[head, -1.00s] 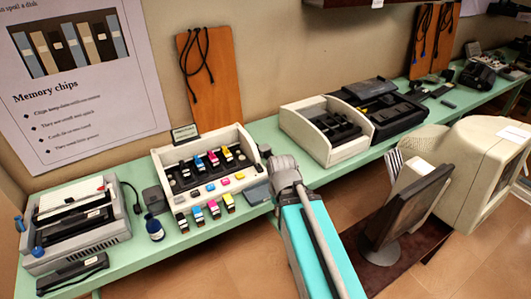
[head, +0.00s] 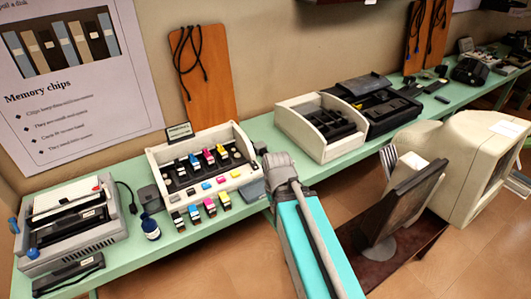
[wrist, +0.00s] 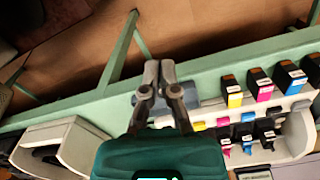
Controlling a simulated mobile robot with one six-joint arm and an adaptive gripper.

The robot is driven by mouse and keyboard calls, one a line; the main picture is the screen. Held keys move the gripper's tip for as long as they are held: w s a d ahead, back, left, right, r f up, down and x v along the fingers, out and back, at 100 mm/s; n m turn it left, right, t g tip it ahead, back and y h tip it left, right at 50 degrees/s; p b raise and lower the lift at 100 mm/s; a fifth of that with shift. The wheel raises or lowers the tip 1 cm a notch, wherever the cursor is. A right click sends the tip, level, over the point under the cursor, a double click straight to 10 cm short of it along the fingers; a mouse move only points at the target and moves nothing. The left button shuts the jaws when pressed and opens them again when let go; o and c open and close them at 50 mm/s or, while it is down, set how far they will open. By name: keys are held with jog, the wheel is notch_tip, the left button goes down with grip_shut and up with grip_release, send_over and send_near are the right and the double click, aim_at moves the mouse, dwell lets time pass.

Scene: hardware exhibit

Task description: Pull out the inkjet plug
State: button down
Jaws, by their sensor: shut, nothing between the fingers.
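An inkjet cartridge tray (head: 200,163) stands on the green table, with several coloured cartridges in it and more in front. A black cord with a plug-like end (head: 133,207) lies beside the grey printer (head: 70,222) at the left. I cannot tell whether it is the inkjet plug. My gripper (wrist: 160,66) is shut and empty over the table's front edge. In the wrist view the tray (wrist: 298,128) is to its right. In the head view my wrist hides the fingers, at the tray's right end.
A grey-blue block (head: 252,190) sits close to my gripper. A blue bottle (head: 151,229) and a dark grey box (head: 149,197) stand left of the tray. A cream open-topped unit (head: 320,127) is to the right.

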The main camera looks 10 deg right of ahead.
jog(key=c, duration=1.1)
grip_release()
jog(key=shift+w, duration=0.15)
jog(key=shift+o, duration=1.4)
jog(key=shift+w, duration=0.35)
jog(key=o, duration=0.5)
jog(key=shift+n, duration=0.3)
jog(key=w, duration=0.6)
jog(key=shift+d+r, duration=0.2)
jog(key=shift+d, duration=0.15)
jog(key=shift+o, duration=0.2)
jog(key=r+n+p, duration=0.1)
jog(key=n+p, duration=0.1)
jog(key=n, duration=0.1)
send_over(266, 153)
jog(key=shift+w+r, duration=0.2)
jog(key=shift+w, duration=0.05)
jog(key=shift+f+b, duration=0.2)
jog(key=shift+b, duration=0.15)
notch_tip(266, 153, down, 13)
jog(key=b, duration=1.3)
jog(key=shift+f, duration=0.2)
